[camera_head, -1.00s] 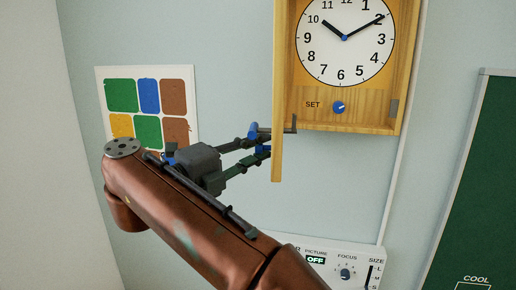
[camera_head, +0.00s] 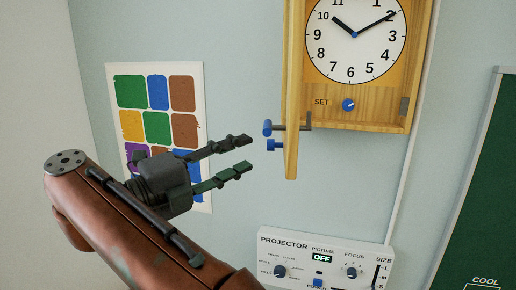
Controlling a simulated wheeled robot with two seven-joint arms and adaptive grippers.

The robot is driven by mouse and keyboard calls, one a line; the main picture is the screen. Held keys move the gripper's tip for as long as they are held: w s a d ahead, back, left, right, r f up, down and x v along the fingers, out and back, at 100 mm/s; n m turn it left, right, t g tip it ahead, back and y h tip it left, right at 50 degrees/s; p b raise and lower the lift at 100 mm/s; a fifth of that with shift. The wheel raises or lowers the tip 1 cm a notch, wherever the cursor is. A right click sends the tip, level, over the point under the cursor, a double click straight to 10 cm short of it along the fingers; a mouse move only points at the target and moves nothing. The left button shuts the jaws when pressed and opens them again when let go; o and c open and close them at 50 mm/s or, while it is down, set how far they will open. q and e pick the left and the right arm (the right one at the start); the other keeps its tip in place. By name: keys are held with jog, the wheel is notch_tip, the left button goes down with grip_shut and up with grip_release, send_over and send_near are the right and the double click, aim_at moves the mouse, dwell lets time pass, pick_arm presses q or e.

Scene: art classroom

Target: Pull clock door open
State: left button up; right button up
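The wooden wall clock (camera_head: 392,108) hangs at the upper right, with its white dial and a blue SET knob in plain view. Its door (camera_head: 291,100) shows almost edge-on at the clock's left side and stands swung out from the case. Blue handle parts (camera_head: 268,128) and a grey bar sit low on the door. My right gripper (camera_head: 249,152) is left of the handle, its two dark fingers spread and pointing right. A small gap separates the fingertips from the handle, and nothing is between them. My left gripper is not in view.
A colour chart (camera_head: 203,85) is on the wall behind my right gripper. A white projector panel (camera_head: 345,252) with knobs is below the clock. A green chalkboard (camera_head: 482,180) is at the right edge. The wall between chart and clock is bare.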

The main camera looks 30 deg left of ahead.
jog(key=shift+v, duration=1.75)
